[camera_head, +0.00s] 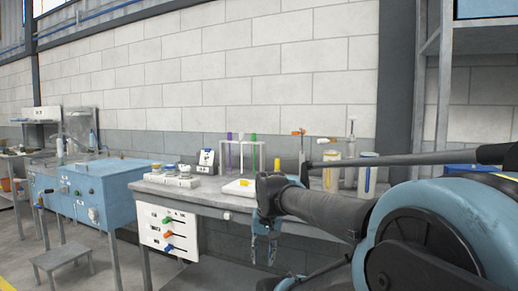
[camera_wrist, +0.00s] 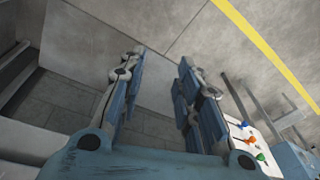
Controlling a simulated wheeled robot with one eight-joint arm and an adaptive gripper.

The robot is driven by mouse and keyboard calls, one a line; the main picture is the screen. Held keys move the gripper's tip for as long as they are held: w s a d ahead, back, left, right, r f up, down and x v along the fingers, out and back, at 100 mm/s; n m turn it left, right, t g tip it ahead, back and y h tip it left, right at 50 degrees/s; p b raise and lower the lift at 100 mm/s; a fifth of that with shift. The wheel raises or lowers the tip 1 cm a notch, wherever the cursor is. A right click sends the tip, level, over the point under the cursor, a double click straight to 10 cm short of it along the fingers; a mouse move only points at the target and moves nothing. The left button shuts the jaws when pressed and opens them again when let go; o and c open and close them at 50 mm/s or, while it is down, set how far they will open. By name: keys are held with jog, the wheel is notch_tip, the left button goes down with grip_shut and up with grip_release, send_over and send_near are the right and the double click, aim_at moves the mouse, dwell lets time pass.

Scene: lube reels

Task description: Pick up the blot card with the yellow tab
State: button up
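A white flat item with a small yellow part (camera_head: 243,184) lies on the grey bench (camera_head: 205,193) in the head view; it may be the blot card with the yellow tab, but it is too small to be sure. My gripper (camera_head: 264,240) hangs in front of the bench's front edge, pointing down, to the lower right of that item. In the wrist view my gripper (camera_wrist: 160,60) has its two blue fingers wide apart with only floor between them. No card shows in the wrist view.
A rack (camera_head: 242,155) with coloured-capped tubes, a small dark-faced device (camera_head: 207,161) and clear cylinders (camera_head: 367,174) stand on the bench. A white panel with coloured knobs (camera_head: 168,232) hangs at its front. A blue machine (camera_head: 95,190) and a step stool (camera_head: 62,256) are left.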

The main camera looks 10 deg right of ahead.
jog(key=w+r+m+y, duration=0.2)
jog(key=w+r+m, duration=0.8)
jog(key=w+r, duration=0.65)
notch_tip(320, 180, up, 14)
jog(key=m+y, duration=0.1)
jog(key=m, duration=1.1)
send_over(247, 182)
jog(key=s+d, duration=0.3)
jog(key=d, duration=0.2)
jog(key=shift+w+a, duration=0.1)
jog(key=x, duration=1.7)
jog(key=shift+w+a, duration=0.25)
jog(key=shift+w, duration=0.1)
jog(key=shift+c, duration=0.6)
grip_shut()
